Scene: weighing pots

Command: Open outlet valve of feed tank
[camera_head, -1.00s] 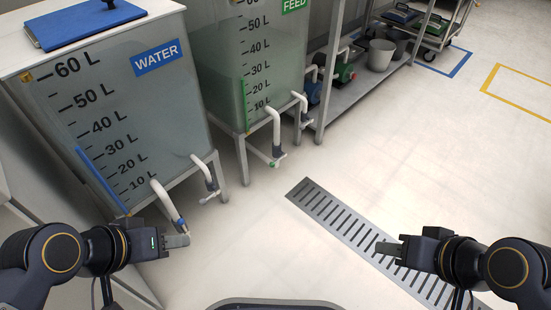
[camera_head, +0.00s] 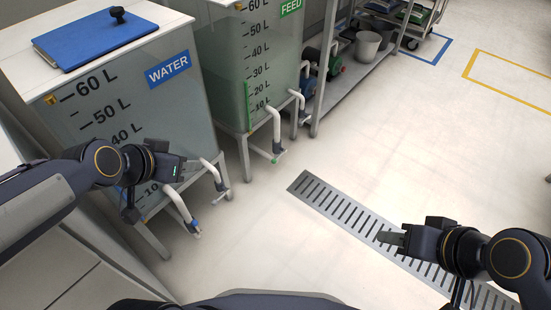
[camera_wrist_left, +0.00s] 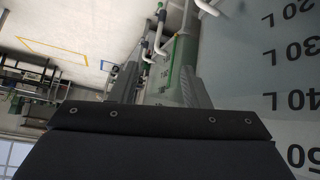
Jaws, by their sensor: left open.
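The feed tank (camera_head: 258,60) is a translucent box on legs with a green label and a green level strip. My left gripper (camera_head: 196,168) is in front of the water tank, left of and apart from these pipes. In the left wrist view its two fingers (camera_wrist_left: 160,90) are spread and empty, with the feed tank (camera_wrist_left: 180,62) beyond them. My right gripper (camera_head: 390,238) is over the floor drain, far from the tank; its finger gap is unclear.
The water tank (camera_head: 140,90) stands at the left, with a blue lid panel (camera_head: 95,38) on top and two white outlet pipes (camera_head: 178,203) low down. A slotted floor drain (camera_head: 330,205) crosses the floor. A shelf with buckets (camera_head: 368,45) stands behind; open floor lies right.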

